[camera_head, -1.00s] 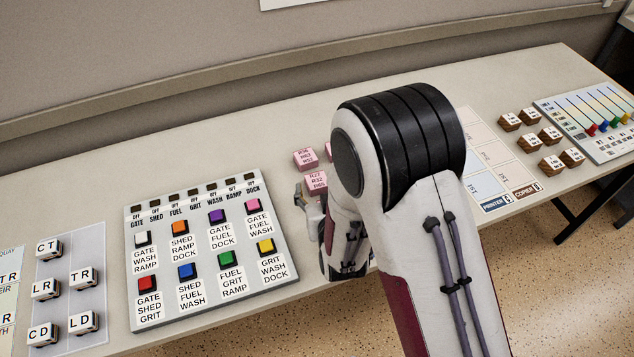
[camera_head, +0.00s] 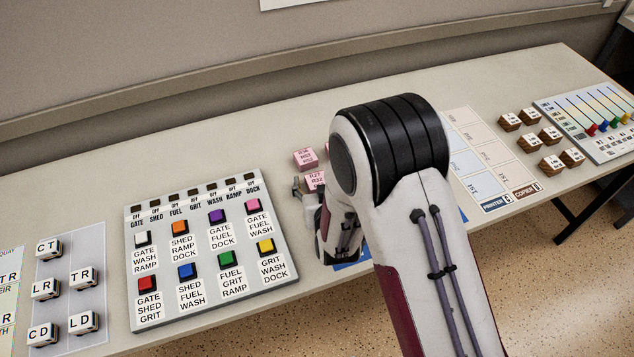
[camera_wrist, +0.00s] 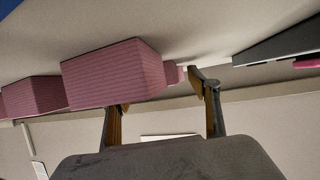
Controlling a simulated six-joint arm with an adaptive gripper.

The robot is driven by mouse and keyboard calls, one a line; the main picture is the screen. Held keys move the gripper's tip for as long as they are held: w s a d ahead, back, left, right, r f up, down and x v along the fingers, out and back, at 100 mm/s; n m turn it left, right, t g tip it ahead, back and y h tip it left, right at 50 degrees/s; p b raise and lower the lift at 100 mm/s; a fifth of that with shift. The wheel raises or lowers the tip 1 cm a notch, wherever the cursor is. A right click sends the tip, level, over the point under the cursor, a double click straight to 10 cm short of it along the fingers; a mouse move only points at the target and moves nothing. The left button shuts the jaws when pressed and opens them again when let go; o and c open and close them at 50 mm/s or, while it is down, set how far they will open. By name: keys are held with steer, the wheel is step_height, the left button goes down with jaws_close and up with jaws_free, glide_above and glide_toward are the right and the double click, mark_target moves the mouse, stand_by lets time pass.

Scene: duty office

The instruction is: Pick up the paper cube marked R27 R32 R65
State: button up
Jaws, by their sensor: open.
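The pink paper cube marked R27 R32 (camera_head: 315,181) lies on the table right of the button panel; my arm hides its lower part and third line. My gripper (camera_head: 309,192) is low beside it, one finger showing at the cube's left and the rest hidden by my arm. In the wrist view my gripper (camera_wrist: 160,96) is open, with two fingers apart. A large pink cube (camera_wrist: 115,72) there overlaps the left finger, off-centre from the gap; no label shows on its visible faces. I cannot tell whether they touch.
A second pink cube (camera_head: 305,158), its label starting R36, stands just behind, and a third (camera_head: 327,150) is mostly hidden by my arm. The button panel (camera_head: 285,290) is close on the left. Brown-sided cubes (camera_head: 549,136) stand far right. The table's back is clear.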

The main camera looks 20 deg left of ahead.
steer(key=shift+w+a+f, duration=0.15)
steer(key=shift+w, duration=0.1)
stand_by(0.4)
steer(key=c, duration=1.4)
